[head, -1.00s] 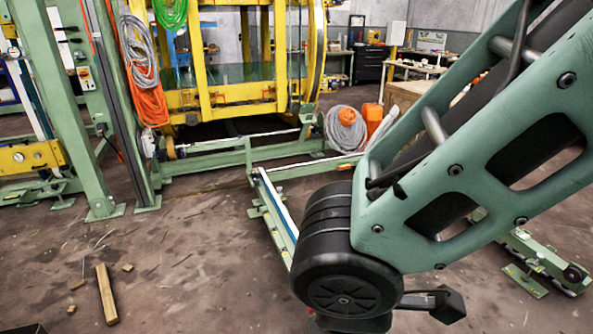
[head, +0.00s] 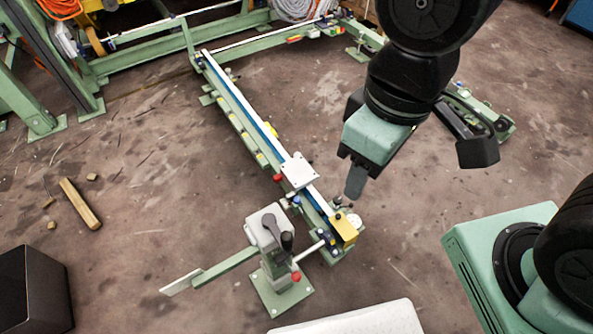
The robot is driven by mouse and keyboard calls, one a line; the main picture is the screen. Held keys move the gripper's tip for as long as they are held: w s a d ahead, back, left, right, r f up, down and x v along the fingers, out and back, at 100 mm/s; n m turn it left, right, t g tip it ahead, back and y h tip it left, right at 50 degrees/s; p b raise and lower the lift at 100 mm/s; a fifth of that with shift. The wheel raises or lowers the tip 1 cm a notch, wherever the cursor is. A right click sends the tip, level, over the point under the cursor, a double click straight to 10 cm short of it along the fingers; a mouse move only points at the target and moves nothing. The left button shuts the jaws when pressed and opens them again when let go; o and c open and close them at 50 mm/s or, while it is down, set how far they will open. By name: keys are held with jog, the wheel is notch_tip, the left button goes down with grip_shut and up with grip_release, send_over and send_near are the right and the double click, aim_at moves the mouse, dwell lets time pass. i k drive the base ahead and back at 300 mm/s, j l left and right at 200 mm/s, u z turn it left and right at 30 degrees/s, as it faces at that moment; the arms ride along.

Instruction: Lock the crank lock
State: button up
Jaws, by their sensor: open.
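The likely crank lock (head: 274,250) is a green post on a square foot plate in the lower middle of the head view. It has a pale grey head, a grey crank arm with a black knob (head: 287,241), and a red knob low on its right side. A flat green bar with a white end reaches left from it. Whether it is locked cannot be told from here. My gripper (head: 355,178) hangs above and to the right of it, pointing down, empty and apart from everything. It is open; one dark finger shows clearly, the other is mostly hidden.
A long green rail (head: 240,110) with a white carriage plate (head: 298,171) runs from the frame at the back to a yellow block (head: 344,228) beside the post. A wooden stick (head: 80,203) lies on the floor at left. Open floor lies right of the rail.

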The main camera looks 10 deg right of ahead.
aim_at(295, 276)
jog(key=k+u, duration=0.15)
jog(key=u, duration=0.2)
jog(key=k+u, duration=0.15)
jog(key=u, duration=0.2)
jog(key=k+l, duration=0.1)
jog(key=k, duration=0.1)
